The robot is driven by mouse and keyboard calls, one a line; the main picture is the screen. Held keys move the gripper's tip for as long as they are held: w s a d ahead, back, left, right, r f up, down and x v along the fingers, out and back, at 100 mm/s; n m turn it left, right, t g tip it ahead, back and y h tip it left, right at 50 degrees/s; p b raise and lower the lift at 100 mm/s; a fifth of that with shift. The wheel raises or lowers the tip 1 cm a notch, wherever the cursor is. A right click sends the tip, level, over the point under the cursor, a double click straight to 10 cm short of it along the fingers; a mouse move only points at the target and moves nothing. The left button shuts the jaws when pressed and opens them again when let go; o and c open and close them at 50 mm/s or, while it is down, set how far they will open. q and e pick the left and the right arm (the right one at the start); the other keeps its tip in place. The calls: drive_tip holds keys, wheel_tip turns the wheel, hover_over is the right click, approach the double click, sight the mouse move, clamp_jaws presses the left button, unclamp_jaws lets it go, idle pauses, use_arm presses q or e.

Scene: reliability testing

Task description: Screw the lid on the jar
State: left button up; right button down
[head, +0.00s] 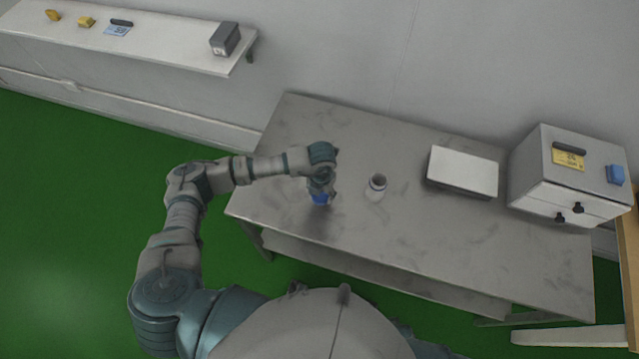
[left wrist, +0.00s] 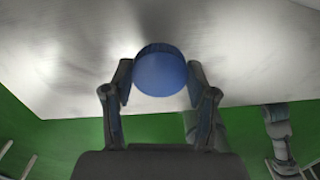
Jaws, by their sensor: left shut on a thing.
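A blue round lid (head: 320,199) is between the fingers of my left gripper (head: 320,190), at the left part of the grey table. In the left wrist view the lid (left wrist: 160,72) sits between the two fingertips of the left gripper (left wrist: 160,80), which is shut on it. The white jar (head: 376,188) stands upright on the table, a little to the right of the gripper and apart from it. Its top is open and looks dark inside. The gap between lid and table is hard to judge. My right gripper is not in view.
On the grey table (head: 480,250), a flat white-topped box (head: 463,172) lies right of the jar. A drawer cabinet (head: 572,175) stands at the right end. A wall shelf (head: 165,38) at upper left holds small items. The table front is clear.

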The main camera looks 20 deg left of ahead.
use_arm(q)
drive_tip(key=s+d, duration=0.1)
drive_tip(key=s, duration=0.2)
drive_tip(key=s+d, duration=0.2)
drive_tip(key=s, duration=0.2)
drive_tip(key=s+d+r, duration=0.1)
drive_tip(key=s+d, duration=0.1)
drive_tip(key=s, duration=0.1)
drive_tip(key=shift+s+d, duration=0.15)
drive_tip(key=shift+s, duration=0.2)
